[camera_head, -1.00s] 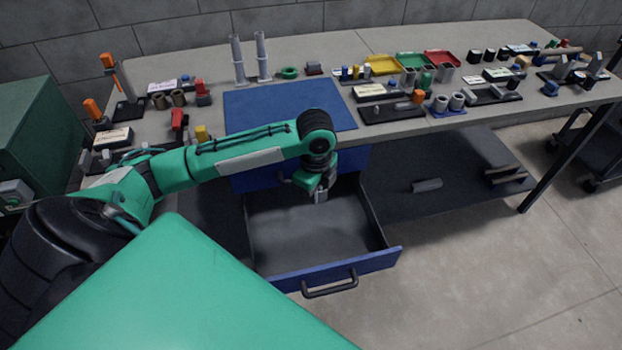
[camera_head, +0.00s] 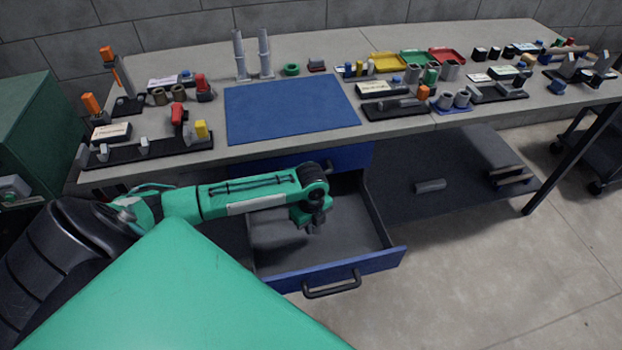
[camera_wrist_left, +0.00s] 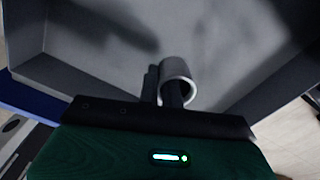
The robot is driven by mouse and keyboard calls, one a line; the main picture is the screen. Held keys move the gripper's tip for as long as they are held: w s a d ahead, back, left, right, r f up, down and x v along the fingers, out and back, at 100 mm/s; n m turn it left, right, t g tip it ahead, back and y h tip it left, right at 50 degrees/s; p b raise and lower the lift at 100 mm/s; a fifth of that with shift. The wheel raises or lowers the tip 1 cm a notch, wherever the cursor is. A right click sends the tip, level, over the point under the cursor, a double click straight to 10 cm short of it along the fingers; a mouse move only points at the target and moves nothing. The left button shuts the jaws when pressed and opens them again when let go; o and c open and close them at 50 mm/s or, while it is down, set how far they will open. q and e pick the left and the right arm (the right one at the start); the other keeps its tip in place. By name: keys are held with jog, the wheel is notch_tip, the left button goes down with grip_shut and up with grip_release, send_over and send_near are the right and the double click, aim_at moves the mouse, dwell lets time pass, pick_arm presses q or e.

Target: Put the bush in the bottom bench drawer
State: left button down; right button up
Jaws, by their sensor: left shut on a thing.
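The bush (camera_wrist_left: 177,72) is a short grey ring with a hollow middle. In the left wrist view my left gripper (camera_wrist_left: 165,88) is shut on its wall, with one finger inside the ring and one outside. The open bottom bench drawer (camera_head: 377,263) has a blue front, a black handle and a grey inside. In the head view my left gripper (camera_head: 312,228) is over the drawer's inside, low between its walls. The bush is too small to make out there. The drawer floor (camera_wrist_left: 90,40) around the bush looks empty. My right gripper is not in view.
The bench top with a blue mat (camera_head: 290,107) is above and behind the drawer. A closed blue drawer (camera_head: 345,158) sits above the open one. A lower shelf to the right holds a grey cylinder (camera_head: 430,186). Parts and trays crowd the bench top's back and sides.

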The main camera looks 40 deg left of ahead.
aim_at(311, 242)
pick_arm(q)
jog(key=shift+f, duration=2.85)
jog(key=shift+f, duration=0.1)
jog(key=c, duration=1.6)
grip_release()
notch_tip(311, 242, up, 12)
jog(key=shift+r, duration=0.15)
